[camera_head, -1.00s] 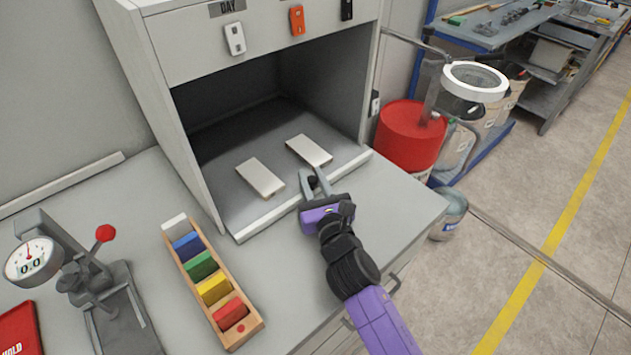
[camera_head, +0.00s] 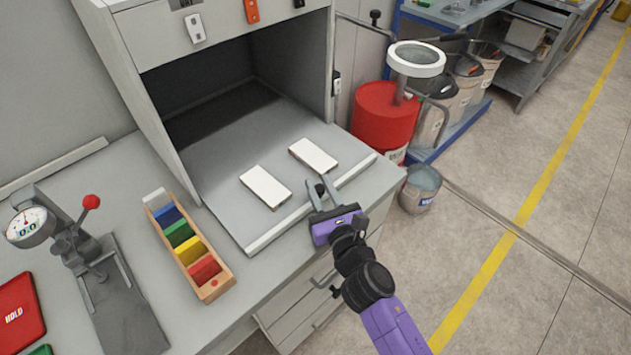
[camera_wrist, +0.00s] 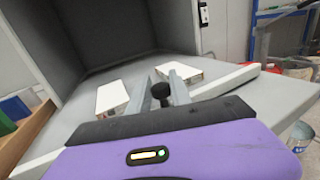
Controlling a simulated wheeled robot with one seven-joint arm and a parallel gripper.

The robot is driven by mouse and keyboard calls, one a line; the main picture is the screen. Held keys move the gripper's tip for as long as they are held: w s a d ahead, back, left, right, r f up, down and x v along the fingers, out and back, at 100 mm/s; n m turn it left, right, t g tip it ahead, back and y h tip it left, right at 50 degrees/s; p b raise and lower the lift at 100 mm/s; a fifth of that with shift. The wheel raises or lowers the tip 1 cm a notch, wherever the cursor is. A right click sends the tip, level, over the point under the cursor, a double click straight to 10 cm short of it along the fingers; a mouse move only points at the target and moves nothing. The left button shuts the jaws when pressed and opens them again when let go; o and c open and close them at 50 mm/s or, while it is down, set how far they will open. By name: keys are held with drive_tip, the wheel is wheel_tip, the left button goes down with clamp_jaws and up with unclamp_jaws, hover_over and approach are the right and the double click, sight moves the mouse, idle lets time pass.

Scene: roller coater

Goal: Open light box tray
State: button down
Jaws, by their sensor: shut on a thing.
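The light box (camera_head: 125,45) is a grey cabinet with a dark open front at the back of the bench. Its grey tray (camera_head: 213,160) sticks out of the opening over the bench, with a pale front lip (camera_head: 290,220). Two white panels (camera_head: 265,187) (camera_head: 313,155) lie apart on the tray. My purple gripper (camera_head: 322,192) is at the right part of the tray's front lip, shut on a small black knob there. The knob (camera_wrist: 161,91) shows between the two grey fingers in the wrist view. The panels lie beyond the fingers.
A wooden rack of coloured blocks (camera_head: 214,290) stands close to the tray's left side. A dial gauge stand (camera_head: 122,290) and a red HOLD plate (camera_head: 20,310) are further left. A red drum (camera_head: 384,122) and a bucket (camera_head: 420,190) stand right of the bench. The floor at right is clear.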

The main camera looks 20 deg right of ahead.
drive_tip(key=c, duration=1.2)
unclamp_jaws()
drive_tip(key=shift+o, duration=0.2)
drive_tip(key=s, duration=0.2)
drive_tip(key=s+b, duration=0.1)
drive_tip(key=s, duration=0.4)
drive_tip(key=shift+a+f, duration=0.1)
drive_tip(key=shift+a, duration=0.2)
drive_tip(key=shift+s+b, duration=0.3)
drive_tip(key=shift+s, duration=0.1)
